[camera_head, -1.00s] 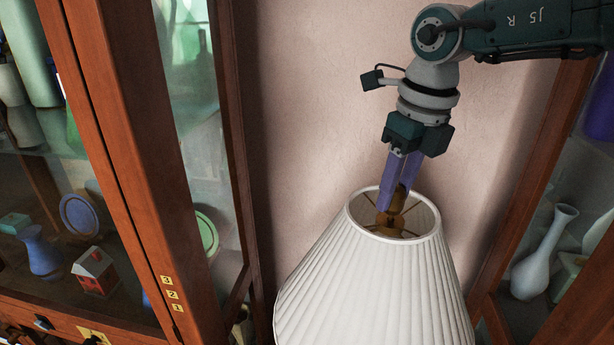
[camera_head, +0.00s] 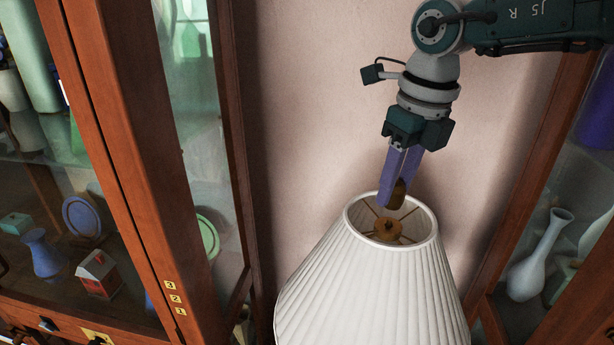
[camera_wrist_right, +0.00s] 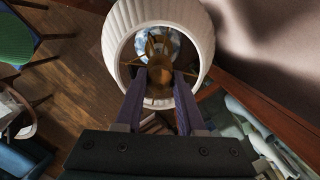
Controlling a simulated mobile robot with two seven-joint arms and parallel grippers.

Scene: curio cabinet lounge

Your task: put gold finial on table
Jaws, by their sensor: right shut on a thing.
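My right gripper (camera_head: 391,191) is shut on the gold finial (camera_head: 398,194), a small dark-gold piece partly hidden by the purple fingers. It holds the finial just above the top opening of the white pleated lampshade (camera_head: 372,285). A round brass hub (camera_head: 387,229) with thin spokes shows inside the shade, apart from the finial. In the right wrist view the finial (camera_wrist_right: 158,74) is between the fingertips, with the shade (camera_wrist_right: 201,48) beyond. My left gripper is not in view. I cannot clearly identify the table in these frames.
A wooden glass cabinet (camera_head: 128,150) stands on the left with vases and plates inside. Another cabinet (camera_head: 497,250) with a pale vase is on the right. The right wrist view shows wooden floor (camera_wrist_right: 75,70) and a green seat (camera_wrist_right: 14,40) at left.

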